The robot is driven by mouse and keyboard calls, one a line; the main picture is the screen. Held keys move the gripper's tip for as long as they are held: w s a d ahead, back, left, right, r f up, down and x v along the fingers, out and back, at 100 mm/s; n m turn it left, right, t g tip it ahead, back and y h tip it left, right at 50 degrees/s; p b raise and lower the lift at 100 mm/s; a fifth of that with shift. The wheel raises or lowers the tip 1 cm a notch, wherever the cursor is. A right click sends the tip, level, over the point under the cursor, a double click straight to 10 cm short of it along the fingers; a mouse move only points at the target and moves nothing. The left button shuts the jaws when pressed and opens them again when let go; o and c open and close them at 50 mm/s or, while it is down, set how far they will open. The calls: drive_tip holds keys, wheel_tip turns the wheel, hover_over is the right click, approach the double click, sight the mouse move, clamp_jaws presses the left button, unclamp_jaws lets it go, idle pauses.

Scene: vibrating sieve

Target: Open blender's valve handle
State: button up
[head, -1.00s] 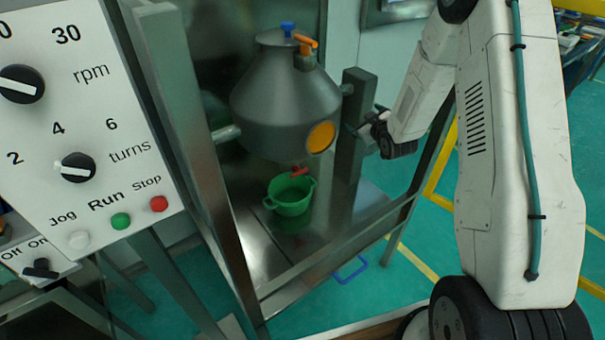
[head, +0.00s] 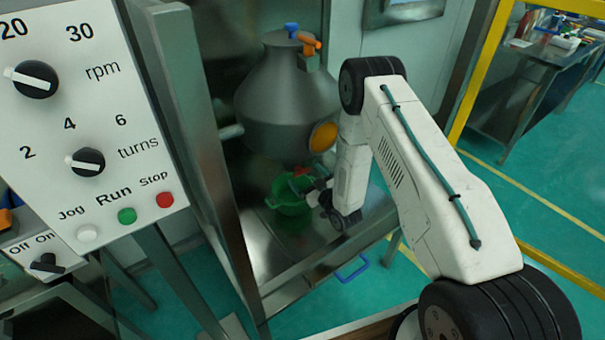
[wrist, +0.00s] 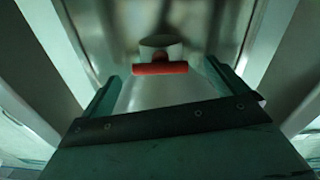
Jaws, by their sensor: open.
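The blender (head: 275,105) is a grey metal vessel hung in a frame in the head view. Its red valve handle (head: 300,171) shows below it, above a green bucket (head: 287,195). In the wrist view the red handle (wrist: 160,69) lies crosswise just beyond the fingertips, in front of a pale round outlet (wrist: 161,45). My gripper (wrist: 158,78) is open, with one finger toward each end of the handle, and does not hold it. In the head view my gripper (head: 314,188) is beside the bucket, partly covering it.
A control panel (head: 95,110) with knobs and buttons stands at the left. Metal frame posts (head: 190,130) flank the blender. A blue handle (head: 351,270) sits at the lower front. Open green floor lies at the right.

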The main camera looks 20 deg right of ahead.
sight(300, 171)
drive_tip(key=shift+x, duration=1.45)
drive_tip(key=c, duration=1)
drive_tip(key=shift+m, duration=0.4)
drive_tip(key=shift+d+m, duration=0.1)
drive_tip(key=shift+m, duration=2.5)
drive_tip(key=o, duration=1)
